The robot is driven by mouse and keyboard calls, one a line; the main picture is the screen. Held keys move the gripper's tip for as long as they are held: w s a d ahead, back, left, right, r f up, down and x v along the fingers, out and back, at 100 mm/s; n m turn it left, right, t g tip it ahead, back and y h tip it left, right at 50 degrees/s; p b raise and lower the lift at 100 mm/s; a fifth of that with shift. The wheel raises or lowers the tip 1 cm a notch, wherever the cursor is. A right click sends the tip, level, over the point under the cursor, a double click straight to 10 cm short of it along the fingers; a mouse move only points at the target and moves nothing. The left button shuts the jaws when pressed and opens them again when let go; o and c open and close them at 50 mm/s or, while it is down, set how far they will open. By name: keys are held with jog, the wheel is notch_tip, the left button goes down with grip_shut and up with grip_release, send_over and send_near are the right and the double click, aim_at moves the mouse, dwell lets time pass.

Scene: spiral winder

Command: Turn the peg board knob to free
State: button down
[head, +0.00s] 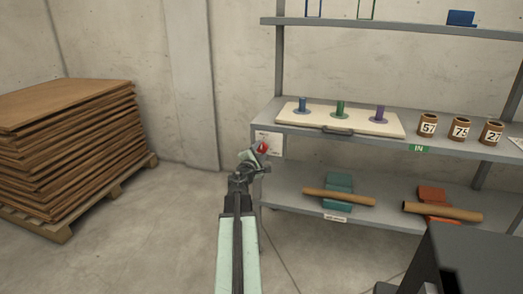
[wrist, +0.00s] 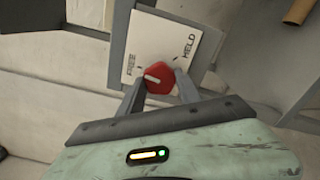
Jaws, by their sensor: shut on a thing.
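The red knob (wrist: 160,84) sits on a white plate (wrist: 150,32) printed FREE and HELD. The knob's short white mark lies on its left part, on the FREE side; I cannot tell whether it points exactly at that word. My gripper (wrist: 160,88) is shut on the knob, one finger on each side. In the head view the knob (head: 263,148) shows red at my gripper (head: 259,152), in front of the plate (head: 275,142) on the shelf's left end. The peg board (head: 390,124) lies on the shelf above, with blue, green and purple pegs.
The grey shelf rack (head: 330,138) stands along the wall. Numbered brown cups (head: 427,125) stand right of the board. Cardboard tubes (head: 338,197) rest on the lower shelf. Stacked brown sheets (head: 65,135) on a pallet are at left. Floor between is clear.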

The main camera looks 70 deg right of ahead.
jog(key=shift+w+a+n, duration=0.1)
jog(key=shift+w+n, duration=0.1)
jog(key=shift+n, duration=0.5)
jog(key=c, duration=0.9)
grip_release()
jog(key=shift+c, duration=0.2)
jog(key=shift+o, duration=0.5)
jog(key=shift+s, duration=0.1)
